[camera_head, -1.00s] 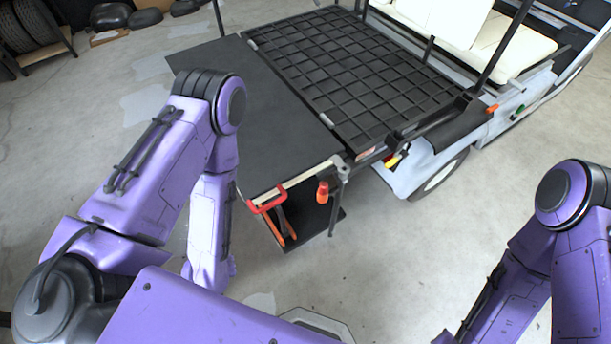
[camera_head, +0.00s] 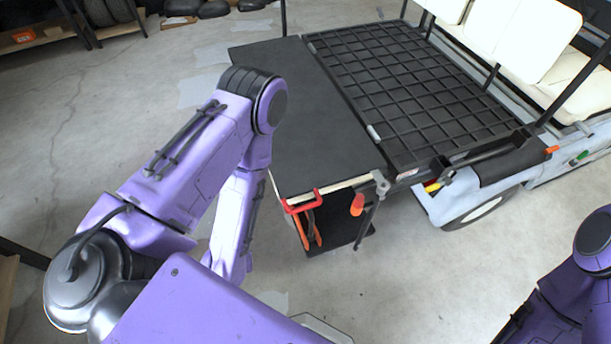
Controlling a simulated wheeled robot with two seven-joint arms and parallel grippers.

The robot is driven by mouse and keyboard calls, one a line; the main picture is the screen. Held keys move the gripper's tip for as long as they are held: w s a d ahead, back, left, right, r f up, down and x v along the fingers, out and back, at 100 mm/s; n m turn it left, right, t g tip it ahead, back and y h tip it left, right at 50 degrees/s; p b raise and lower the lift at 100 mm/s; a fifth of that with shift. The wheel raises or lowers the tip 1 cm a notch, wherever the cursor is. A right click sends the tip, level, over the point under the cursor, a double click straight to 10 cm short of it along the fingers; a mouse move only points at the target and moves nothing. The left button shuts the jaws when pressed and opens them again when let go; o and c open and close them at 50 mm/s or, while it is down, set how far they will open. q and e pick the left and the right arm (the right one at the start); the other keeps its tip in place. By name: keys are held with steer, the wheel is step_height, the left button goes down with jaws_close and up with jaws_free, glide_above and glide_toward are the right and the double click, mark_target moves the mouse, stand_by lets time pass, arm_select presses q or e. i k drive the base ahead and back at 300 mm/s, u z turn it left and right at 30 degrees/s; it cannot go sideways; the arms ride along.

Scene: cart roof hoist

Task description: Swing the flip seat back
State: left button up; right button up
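The cart stands at the upper right with a flat black deck panel with a raised grid (camera_head: 415,95) behind its cream seats (camera_head: 515,35). This grid panel lies level and looks like the flip seat's folded-out part, though I cannot be sure. A plain black panel (camera_head: 305,115) lies flat on its left side. A red handle (camera_head: 303,202) and an orange-red knob (camera_head: 357,204) sit at the near end of the plain panel.
An open black box or step (camera_head: 345,232) with orange tools hangs below the near end. Dark posts rise from the cart. A rear wheel (camera_head: 480,212) shows at the right. Shelves with tyres (camera_head: 110,10) stand at the far left. Grey floor between is clear.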

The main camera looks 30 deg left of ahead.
mark_target(320, 147)
steer(key=u, duration=2.3)
steer(key=k, duration=1.05)
steer(key=z, duration=1.75)
steer(key=i, duration=0.5)
